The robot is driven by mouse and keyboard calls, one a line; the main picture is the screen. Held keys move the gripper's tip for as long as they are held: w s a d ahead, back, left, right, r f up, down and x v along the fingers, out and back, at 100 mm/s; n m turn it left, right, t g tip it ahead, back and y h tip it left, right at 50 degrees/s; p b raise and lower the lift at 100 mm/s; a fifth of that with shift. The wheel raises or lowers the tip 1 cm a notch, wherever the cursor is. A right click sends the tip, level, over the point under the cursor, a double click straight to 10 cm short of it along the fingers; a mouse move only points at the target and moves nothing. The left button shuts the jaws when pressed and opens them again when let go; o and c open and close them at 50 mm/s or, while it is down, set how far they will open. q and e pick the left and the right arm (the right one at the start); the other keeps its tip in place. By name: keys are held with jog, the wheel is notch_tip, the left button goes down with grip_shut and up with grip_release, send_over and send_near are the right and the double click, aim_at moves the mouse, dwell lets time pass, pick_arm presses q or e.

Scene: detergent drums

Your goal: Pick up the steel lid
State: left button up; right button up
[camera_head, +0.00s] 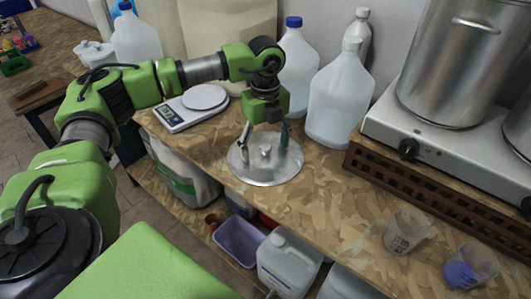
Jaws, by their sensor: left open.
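The steel lid (271,173) is a round, shiny disc with a small knob at its centre. It lies flat on the wood-chip board worktop near the front edge. My left gripper (264,143) points down over the lid with its fingers spread, one on each side of the knob. The fingers look empty, and I cannot tell whether their tips touch the lid. My right gripper does not show.
Jugs (339,100) stand behind the lid, and a digital scale (191,107) sits to its left. A hot plate (433,142) with a steel pot (459,58) is at the right. Measuring cups (406,231) stand front right. Worktop between lid and cups is clear.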

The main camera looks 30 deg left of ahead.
pick_arm(q)
grip_shut()
jog(key=shift+r, duration=0.15)
